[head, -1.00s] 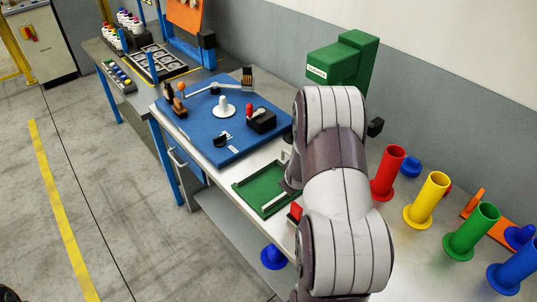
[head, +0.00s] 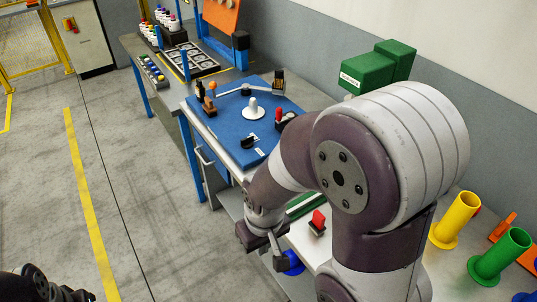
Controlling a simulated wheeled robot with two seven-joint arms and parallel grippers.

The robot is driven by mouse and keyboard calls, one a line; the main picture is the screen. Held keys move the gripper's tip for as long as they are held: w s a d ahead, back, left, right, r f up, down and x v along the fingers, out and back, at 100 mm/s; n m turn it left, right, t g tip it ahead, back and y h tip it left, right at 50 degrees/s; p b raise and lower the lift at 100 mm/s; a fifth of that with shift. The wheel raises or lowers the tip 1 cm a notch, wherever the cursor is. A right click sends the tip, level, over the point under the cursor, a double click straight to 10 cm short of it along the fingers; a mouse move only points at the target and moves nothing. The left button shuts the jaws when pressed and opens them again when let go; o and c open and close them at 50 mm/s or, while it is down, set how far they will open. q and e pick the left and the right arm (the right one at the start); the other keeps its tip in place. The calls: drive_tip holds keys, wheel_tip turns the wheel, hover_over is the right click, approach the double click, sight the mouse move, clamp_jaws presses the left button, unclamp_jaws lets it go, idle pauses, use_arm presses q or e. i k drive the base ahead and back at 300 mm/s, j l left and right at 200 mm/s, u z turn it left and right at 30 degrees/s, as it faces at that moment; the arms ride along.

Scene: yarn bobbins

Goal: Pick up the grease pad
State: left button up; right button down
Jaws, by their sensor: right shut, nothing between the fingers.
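I cannot tell for sure which thing is the grease pad. A small red block (head: 318,218) on a dark base stands on the bench near its front edge. A green tray (head: 303,208) lies behind it, mostly hidden by my right arm. My right gripper (head: 277,250) is shut and empty, low at the bench's front edge, left of the red block. A blue flanged bobbin (head: 291,264) shows just beside and behind its fingers; I cannot tell if they touch. Dark parts of my left arm show at the bottom left, and its jaws are unclear.
A blue board (head: 225,125) with pegs and fittings lies on the bench further back. A yellow bobbin (head: 457,220) and a green bobbin (head: 500,256) stand at the right. A green box (head: 378,68) stands by the wall. The floor at left is clear.

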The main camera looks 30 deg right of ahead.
sight(317, 224)
drive_tip(key=z, duration=1.6)
